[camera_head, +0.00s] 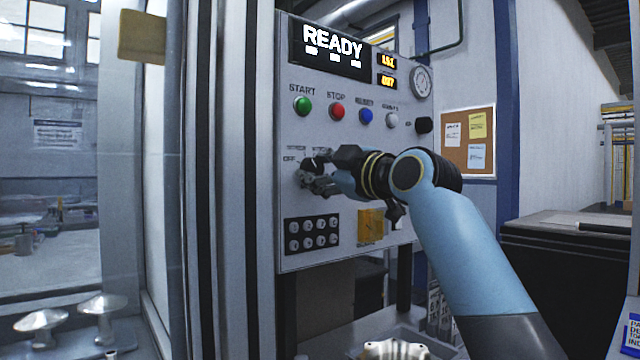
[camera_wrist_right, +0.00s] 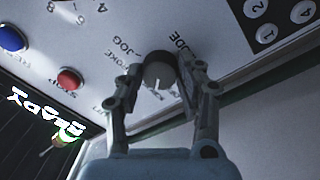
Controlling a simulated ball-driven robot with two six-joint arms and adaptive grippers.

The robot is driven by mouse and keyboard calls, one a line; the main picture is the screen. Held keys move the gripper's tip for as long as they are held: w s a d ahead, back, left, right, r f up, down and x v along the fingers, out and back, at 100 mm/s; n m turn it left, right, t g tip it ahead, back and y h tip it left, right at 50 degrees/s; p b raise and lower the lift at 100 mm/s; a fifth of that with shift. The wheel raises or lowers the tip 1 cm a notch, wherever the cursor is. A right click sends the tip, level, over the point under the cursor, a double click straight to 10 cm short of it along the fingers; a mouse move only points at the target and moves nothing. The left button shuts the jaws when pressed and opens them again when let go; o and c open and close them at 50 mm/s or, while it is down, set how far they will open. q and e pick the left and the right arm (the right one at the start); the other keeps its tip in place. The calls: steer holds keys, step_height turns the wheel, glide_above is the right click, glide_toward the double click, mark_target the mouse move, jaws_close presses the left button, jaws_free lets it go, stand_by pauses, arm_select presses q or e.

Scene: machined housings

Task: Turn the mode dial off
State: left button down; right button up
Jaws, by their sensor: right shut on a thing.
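The mode dial (camera_wrist_right: 160,76) is a round knob with a pale face and a white pointer line, set in the control panel (camera_head: 350,240). In the right wrist view it sits between the two fingers of my right gripper (camera_wrist_right: 158,82), which is shut on it. In the head view the right gripper (camera_head: 316,174) reaches the panel from the right and mostly covers the dial. The label OFF shows just left of the gripper. Which position the pointer marks is hard to tell. My left gripper does not show in either view.
Above the dial are a green START button (camera_head: 303,105), a red STOP button (camera_head: 337,111), a blue button (camera_head: 366,115) and a READY display (camera_head: 332,48). A keypad (camera_head: 312,235) lies below. A glass door frame (camera_head: 150,200) stands close on the left.

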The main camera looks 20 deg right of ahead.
steer(key=n+b, duration=0.2)
steer(key=n, duration=0.1)
steer(key=shift+f+n, duration=0.2)
steer(key=shift+n, duration=0.1)
steer(key=shift+n+y+b, duration=0.3)
steer(key=shift+n+b, duration=0.6)
steer(key=shift+n, duration=0.5)
steer(key=o, duration=1.2)
steer(key=shift+r, duration=0.1)
steer(key=shift+c, duration=0.2)
steer(key=shift+d, duration=0.1)
steer(key=r+v, duration=0.1)
steer(key=v, duration=1.1)
steer(key=shift+f, duration=0.45)
